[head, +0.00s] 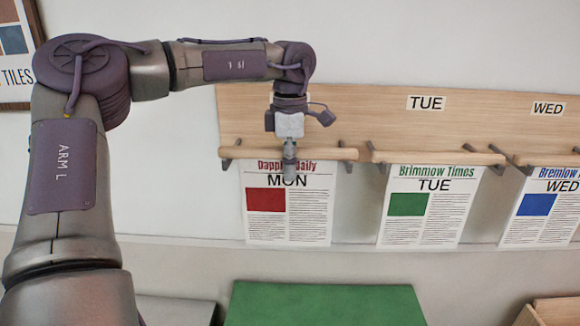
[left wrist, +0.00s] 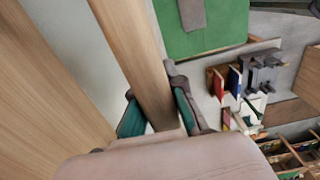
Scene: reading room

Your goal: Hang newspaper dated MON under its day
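The MON newspaper (head: 315,215), with a red picture block, hangs from a wooden rod (head: 240,153) at the left of the wooden rack board (head: 380,110). The rod lies level at the board's dark hooks. My left gripper (head: 290,172) points down at the rod's middle, in front of the sheet's top. In the left wrist view the rod (left wrist: 133,45) runs between the two teal-padded fingers, with no clear gap on either side; the gripper looks shut on it. The day label above this place is mostly hidden behind my gripper. My right gripper is not in view.
The TUE newspaper (head: 425,215) and the WED newspaper (head: 540,215) hang to the right under their TUE label (head: 427,103) and WED label (head: 547,108). A green surface (head: 325,305) stands below. A wooden box (head: 550,312) is at lower right.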

